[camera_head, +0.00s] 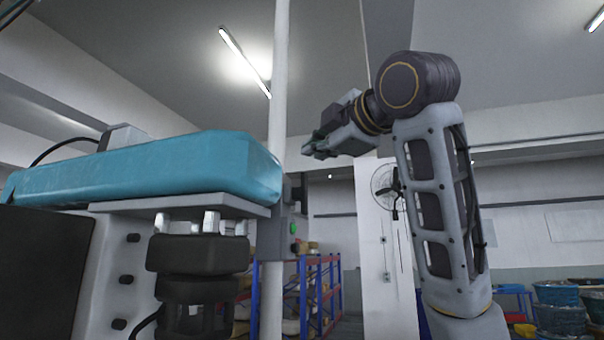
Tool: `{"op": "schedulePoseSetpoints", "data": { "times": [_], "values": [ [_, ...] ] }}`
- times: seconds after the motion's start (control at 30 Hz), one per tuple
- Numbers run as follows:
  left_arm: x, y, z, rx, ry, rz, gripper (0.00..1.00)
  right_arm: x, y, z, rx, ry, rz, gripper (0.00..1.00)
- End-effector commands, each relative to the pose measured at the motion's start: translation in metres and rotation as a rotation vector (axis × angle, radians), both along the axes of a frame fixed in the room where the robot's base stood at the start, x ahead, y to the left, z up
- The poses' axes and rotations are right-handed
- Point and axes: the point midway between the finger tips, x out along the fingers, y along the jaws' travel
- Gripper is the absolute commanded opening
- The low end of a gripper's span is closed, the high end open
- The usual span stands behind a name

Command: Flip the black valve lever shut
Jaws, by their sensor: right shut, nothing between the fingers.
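I cannot make out the black valve lever for certain in the head view. A small dark part (297,191) sticks out at the right end of the machine with the turquoise top (150,168), but I cannot tell whether it is the lever. My right gripper (312,148) is raised at the end of my bent right arm, pointing left. It is shut and empty, and appears just right of the turquoise top's end. How far apart they are in depth is unclear. My left gripper is not in view.
A grey box with a green button (293,228) sits under the turquoise top's right end. A white pole (277,90) rises behind it. Blue and orange shelving (320,285), a wall fan (385,185) and several stacked baskets (560,310) stand farther back.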

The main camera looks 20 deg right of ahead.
Motion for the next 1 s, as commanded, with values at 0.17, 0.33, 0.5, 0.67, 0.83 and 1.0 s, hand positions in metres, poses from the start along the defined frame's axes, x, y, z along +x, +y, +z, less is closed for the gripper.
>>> {"op": "schedulePoseSetpoints", "data": {
  "times": [0.17, 0.33, 0.5, 0.67, 0.83, 1.0],
  "values": [
    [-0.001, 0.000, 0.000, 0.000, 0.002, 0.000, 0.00, 0.001, -0.003, -0.007, -0.092, 0.012, -0.014, 0.00],
    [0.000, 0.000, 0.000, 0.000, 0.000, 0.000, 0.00, 0.001, -0.003, -0.006, -0.124, 0.005, -0.015, 0.00],
    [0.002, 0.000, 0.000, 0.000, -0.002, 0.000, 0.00, 0.001, -0.003, -0.006, -0.126, 0.003, -0.014, 0.00],
    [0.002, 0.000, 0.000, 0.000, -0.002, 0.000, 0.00, 0.001, -0.003, -0.006, -0.125, 0.003, -0.014, 0.00],
    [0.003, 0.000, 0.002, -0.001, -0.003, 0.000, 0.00, 0.005, -0.002, -0.006, -0.124, 0.004, -0.014, 0.00],
    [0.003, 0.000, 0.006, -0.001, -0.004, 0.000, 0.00, 0.017, 0.000, -0.005, -0.123, 0.005, -0.014, 0.00]
  ]
}}
